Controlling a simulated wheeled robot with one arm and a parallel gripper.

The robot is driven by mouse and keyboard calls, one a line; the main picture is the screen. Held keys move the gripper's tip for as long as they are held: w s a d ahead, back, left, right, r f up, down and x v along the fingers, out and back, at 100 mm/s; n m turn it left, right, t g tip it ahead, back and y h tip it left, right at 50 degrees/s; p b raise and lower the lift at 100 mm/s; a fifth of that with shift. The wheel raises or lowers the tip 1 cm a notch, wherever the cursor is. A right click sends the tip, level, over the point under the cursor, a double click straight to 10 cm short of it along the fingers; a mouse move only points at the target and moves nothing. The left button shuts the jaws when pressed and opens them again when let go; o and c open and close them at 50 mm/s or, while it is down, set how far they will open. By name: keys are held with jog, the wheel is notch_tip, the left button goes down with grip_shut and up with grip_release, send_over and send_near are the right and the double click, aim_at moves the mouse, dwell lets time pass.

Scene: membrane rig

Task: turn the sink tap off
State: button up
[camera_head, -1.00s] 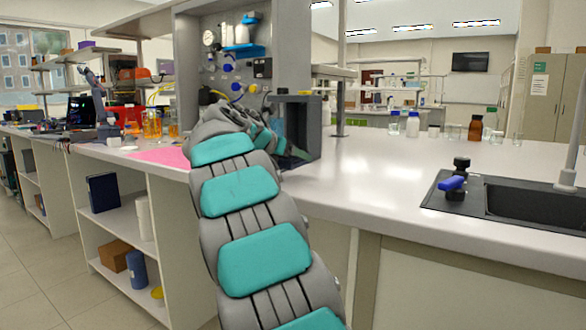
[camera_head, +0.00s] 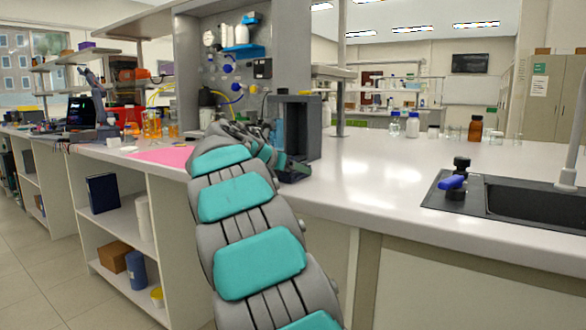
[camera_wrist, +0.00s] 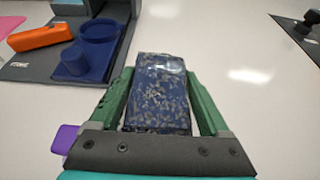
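The sink tap's blue lever (camera_head: 453,183) sits by a black knob (camera_head: 461,163) at the left edge of the dark sink (camera_head: 510,205). A pale upright spout (camera_head: 572,140) rises behind the sink, at the right edge of the head view. My gripper (camera_wrist: 160,75) has its green fingers on both sides of a dark blue speckled block (camera_wrist: 160,95) and appears shut on it. In the head view my gripper (camera_head: 295,170) is low over the counter in front of the grey box, far left of the tap. Whether water runs cannot be told.
The grey box (camera_head: 310,130) stands just behind my gripper; in the wrist view its base holds blue cups (camera_wrist: 95,45) and an orange piece (camera_wrist: 40,37). The white counter (camera_head: 375,185) between box and sink is clear. Bottles (camera_head: 475,128) stand further back.

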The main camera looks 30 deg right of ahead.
jog(key=shift+o, duration=1.4)
